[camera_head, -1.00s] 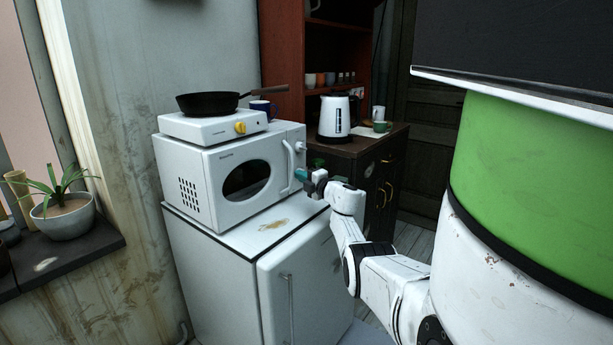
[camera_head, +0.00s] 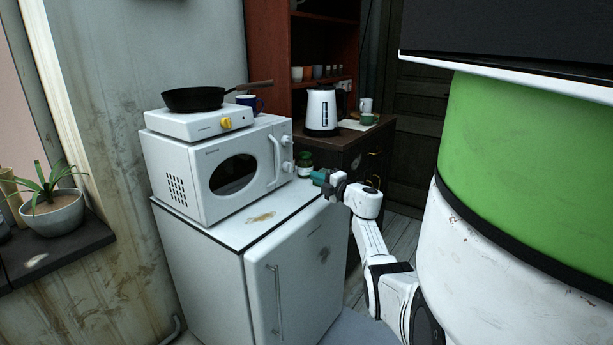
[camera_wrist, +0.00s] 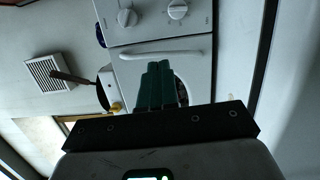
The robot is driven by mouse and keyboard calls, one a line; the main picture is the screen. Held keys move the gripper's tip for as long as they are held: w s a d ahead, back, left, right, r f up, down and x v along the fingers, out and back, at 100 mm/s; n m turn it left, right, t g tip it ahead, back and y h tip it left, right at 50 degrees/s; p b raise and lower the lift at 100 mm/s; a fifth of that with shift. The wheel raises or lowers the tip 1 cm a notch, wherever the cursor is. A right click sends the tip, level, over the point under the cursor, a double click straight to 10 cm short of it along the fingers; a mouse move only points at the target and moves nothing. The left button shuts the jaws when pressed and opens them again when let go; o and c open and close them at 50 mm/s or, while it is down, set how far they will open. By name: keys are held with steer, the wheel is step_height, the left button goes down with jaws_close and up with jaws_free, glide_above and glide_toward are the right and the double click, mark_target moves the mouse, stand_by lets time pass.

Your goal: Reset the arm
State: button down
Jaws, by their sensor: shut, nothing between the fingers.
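My gripper (camera_head: 318,177) is at the end of my white arm, in the air just right of the microwave's front. It looks shut and empty. In the wrist view its green fingers (camera_wrist: 155,86) lie together in front of the microwave door, with the white handle beyond their tips. The white microwave (camera_head: 196,205) stands on a small white fridge (camera_head: 305,290), its door shut and its two knobs on the right side. The wrist view is turned and shows the microwave's knobs (camera_wrist: 127,18) near the top.
A hot plate (camera_head: 185,124) with a black pan (camera_head: 193,99) sits on the microwave. A green jar (camera_head: 305,164) stands beyond my gripper. A kettle (camera_head: 321,112) and cups stand on the dark cabinet (camera_head: 345,150). A potted plant (camera_head: 52,215) is at the left.

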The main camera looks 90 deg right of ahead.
steer(key=shift+s, duration=0.25)
